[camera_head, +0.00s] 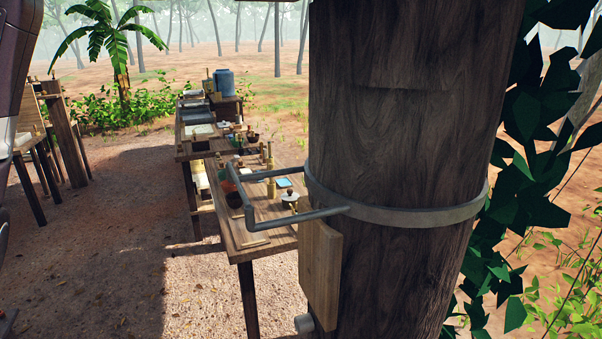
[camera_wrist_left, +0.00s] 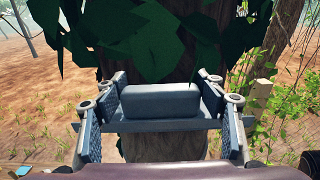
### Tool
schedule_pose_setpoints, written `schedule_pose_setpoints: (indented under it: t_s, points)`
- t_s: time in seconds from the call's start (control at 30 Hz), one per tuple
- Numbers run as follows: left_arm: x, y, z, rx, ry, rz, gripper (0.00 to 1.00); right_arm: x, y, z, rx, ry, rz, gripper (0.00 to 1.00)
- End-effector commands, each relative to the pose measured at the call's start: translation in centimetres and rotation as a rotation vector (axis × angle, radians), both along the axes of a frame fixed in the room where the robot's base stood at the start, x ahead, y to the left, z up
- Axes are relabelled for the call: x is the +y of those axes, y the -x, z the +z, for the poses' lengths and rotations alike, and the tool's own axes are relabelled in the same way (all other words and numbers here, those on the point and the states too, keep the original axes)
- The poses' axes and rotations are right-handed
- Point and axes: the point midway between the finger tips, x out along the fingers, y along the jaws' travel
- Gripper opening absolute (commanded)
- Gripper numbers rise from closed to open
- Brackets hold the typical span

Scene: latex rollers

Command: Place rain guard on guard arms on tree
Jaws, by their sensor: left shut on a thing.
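The tree trunk (camera_head: 410,150) stands upright at centre right in the head view. A grey metal band circles it, and the guard arms (camera_head: 281,219) stick out to the left as a bent rod frame with nothing lying on them. In the left wrist view my left gripper (camera_wrist_left: 162,130) shows its two fingers far apart in front of leaves and the trunk (camera_wrist_left: 165,147). My right gripper is not in view.
A wooden board (camera_head: 320,262) is fixed to the trunk below the band. A wooden table (camera_head: 247,254) with tools and small bowls stands behind the guard arms. Ivy (camera_head: 515,190) covers the trunk's right side. Open ground (camera_head: 100,270) lies at the left.

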Motion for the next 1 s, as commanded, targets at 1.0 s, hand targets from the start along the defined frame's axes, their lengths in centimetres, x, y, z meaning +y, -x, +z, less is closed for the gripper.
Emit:
schedule_pose_setpoints:
  t_s: [1.0]
  points:
    - [0.2, 0.0, -22.3, 0.001, 0.0, 0.0, 0.34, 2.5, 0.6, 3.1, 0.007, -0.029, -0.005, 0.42]
